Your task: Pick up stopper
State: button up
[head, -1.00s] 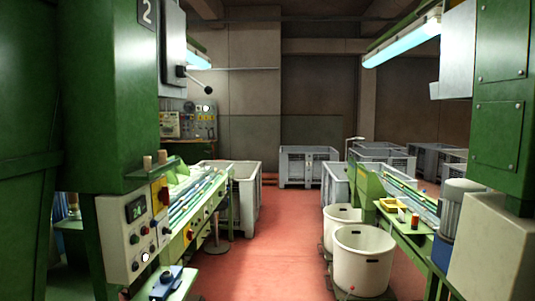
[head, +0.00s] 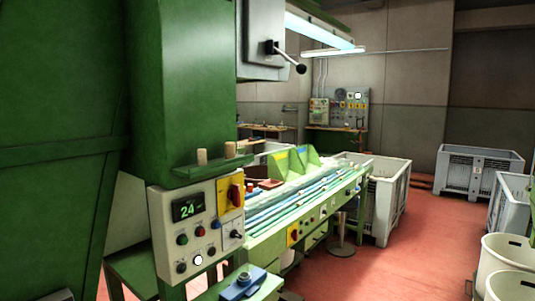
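Two tan cork stoppers stand upright on a small green ledge (head: 213,166) on the front of the green machine at the left. The left stopper (head: 201,157) is a little nearer to me than the right stopper (head: 229,150). They stand apart, above a control panel. My gripper is not in the head view.
The control panel (head: 196,225) with display, buttons and red-yellow switch sits below the ledge. A lever (head: 290,62) juts out above. A sorting table (head: 300,205) runs beyond. Grey crates (head: 479,172) and white tubs (head: 507,253) stand right. Red floor is clear between.

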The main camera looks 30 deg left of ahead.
aim_at(230, 147)
jog(key=u, duration=0.6)
jog(key=i, duration=0.95)
jog(key=u, duration=0.2)
jog(key=k, duration=0.55)
jog(key=u, duration=0.35)
